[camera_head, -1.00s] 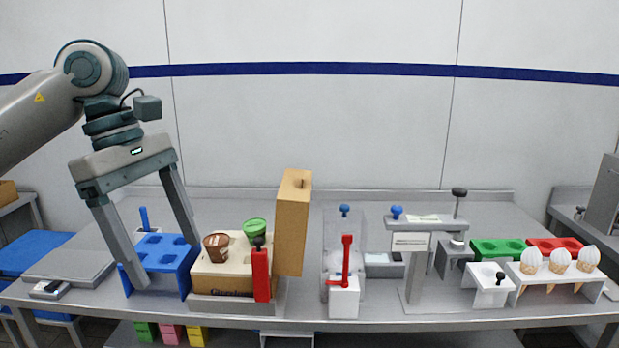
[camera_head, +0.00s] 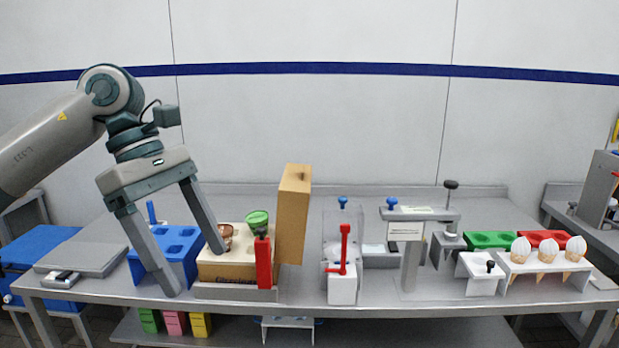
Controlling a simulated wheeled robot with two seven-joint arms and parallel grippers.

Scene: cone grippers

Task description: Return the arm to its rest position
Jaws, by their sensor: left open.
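My left gripper (camera_head: 198,272) comes in from the upper left with its two long fingers spread wide and pointing down. It is open and nothing is between its fingers. One finger is in front of the blue holder (camera_head: 180,246); the other reaches down at the brown cup (camera_head: 225,236) and partly covers it. I cannot tell whether that finger touches the cup. The cup sits in the cardboard box (camera_head: 235,264), next to a green cup (camera_head: 257,218). My right gripper is not in view.
A red-handled post (camera_head: 263,262) and the box's raised flap (camera_head: 293,215) stand right of the cups. A red-levered device (camera_head: 343,275), a grey stand (camera_head: 412,265) and a white rack with cones (camera_head: 545,264) stand further right. A flat scale (camera_head: 85,258) lies left.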

